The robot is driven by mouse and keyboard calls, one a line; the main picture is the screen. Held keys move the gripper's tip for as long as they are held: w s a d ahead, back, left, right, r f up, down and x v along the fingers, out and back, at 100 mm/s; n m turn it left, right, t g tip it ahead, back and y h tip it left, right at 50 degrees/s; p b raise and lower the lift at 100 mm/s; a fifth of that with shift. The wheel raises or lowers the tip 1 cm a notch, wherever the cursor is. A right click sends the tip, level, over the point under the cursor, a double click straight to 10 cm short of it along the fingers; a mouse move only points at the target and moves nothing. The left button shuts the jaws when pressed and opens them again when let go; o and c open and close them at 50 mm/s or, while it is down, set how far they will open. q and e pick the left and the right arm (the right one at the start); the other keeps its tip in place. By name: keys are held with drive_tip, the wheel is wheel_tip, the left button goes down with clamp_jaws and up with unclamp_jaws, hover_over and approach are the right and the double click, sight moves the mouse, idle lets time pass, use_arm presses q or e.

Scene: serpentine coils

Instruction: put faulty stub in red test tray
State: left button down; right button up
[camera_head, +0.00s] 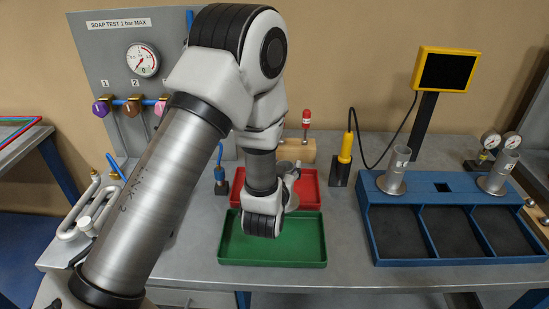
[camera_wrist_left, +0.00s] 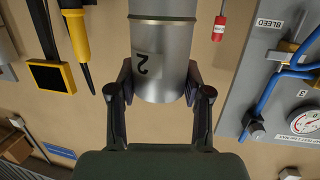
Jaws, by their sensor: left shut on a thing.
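My left gripper (camera_wrist_left: 162,82) is shut on a metal stub (camera_wrist_left: 160,60), a silver cylinder marked "2", in the left wrist view. In the head view my left gripper (camera_head: 289,183) is largely hidden behind its own wrist. The held stub (camera_head: 292,203) shows only in part there, over the red tray. The red test tray (camera_head: 312,176) stands behind the green tray (camera_head: 270,263). I cannot tell whether the stub touches the red tray's floor. My right gripper is not in view.
A blue rack (camera_head: 450,258) at the right carries two other stubs, a left one (camera_head: 394,177) and a right one (camera_head: 498,178). A yellow probe (camera_head: 346,147) stands between red tray and rack. A grey gauge panel (camera_head: 105,60) stands at the back left. The green tray looks empty.

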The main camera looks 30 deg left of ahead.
use_arm(q)
drive_tip(key=w+a+f+p, duration=0.4)
drive_tip(key=w+a+f, duration=0.1)
drive_tip(key=w+a, duration=0.2)
drive_tip(key=shift+w+a+f, duration=0.15)
drive_tip(key=shift+w+a, duration=0.25)
drive_tip(key=shift+a, duration=0.15)
drive_tip(key=c, duration=0.5)
unclamp_jaws()
drive_tip(key=shift+s, duration=0.15)
drive_tip(key=shift+s+d, duration=0.1)
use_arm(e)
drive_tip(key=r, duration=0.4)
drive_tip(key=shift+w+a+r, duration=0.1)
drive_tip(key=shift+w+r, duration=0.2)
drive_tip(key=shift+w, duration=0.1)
use_arm(q)
drive_tip(key=b+v, duration=0.3)
drive_tip(key=v, duration=0.9)
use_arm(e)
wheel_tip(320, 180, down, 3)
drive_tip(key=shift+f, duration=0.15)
